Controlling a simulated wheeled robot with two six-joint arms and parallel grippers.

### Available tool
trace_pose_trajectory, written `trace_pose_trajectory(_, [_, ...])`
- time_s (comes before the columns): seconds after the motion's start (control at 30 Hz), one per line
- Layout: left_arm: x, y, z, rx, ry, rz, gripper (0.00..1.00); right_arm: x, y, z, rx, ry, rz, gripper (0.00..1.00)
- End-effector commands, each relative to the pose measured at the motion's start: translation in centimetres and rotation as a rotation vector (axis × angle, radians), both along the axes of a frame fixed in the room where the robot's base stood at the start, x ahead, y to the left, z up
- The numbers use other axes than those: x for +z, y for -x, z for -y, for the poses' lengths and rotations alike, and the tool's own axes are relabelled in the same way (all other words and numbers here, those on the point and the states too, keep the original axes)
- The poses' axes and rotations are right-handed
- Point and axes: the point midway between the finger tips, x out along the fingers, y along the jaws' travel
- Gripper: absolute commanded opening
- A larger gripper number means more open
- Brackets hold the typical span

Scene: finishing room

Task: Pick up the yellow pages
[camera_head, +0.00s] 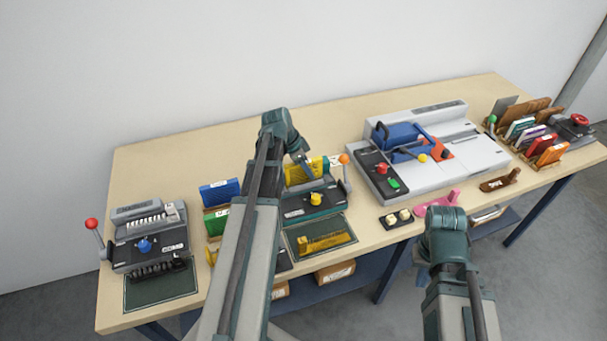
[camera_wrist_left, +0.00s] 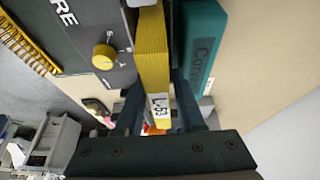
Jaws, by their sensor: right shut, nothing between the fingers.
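The yellow pages (camera_head: 296,174) stand upright as a thin block behind a dark wire machine with a yellow knob (camera_head: 316,199). In the left wrist view the yellow pages (camera_wrist_left: 152,60) show a white label at their near end. My left gripper (camera_head: 307,168) is above them, fingers either side of the labelled end in the left wrist view (camera_wrist_left: 160,105). Narrow gaps seem to show, so it looks open; contact is unclear. My right gripper (camera_head: 438,268) is shut and empty at the front right, its fingers mostly hidden.
A teal book (camera_wrist_left: 203,45) stands close beside the pages. Blue (camera_head: 219,192) and green blocks stand left of my left arm. A grey machine (camera_head: 450,150) is to the right. A blue-knobbed punch (camera_head: 148,240) is at the left. The table's back strip is clear.

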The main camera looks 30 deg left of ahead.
Motion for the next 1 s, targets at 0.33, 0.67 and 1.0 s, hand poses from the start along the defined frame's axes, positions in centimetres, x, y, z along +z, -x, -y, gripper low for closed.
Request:
trace_pose_trajectory(0.33, [-0.40, 0.01, -0.02, 0.000, 0.000, 0.000, 0.38, -0.40, 0.00, 0.00, 0.000, 0.000, 0.000, 0.00])
trace_pose_trajectory(0.67, [-0.39, 0.01, -0.01, 0.000, 0.000, 0.000, 0.00, -0.39, 0.00, 0.00, 0.000, 0.000, 0.000, 0.00])
trace_pose_trajectory(1.0, [-0.38, 0.00, 0.00, 0.000, 0.000, 0.000, 0.00, -0.38, 0.00, 0.00, 0.000, 0.000, 0.000, 0.00])
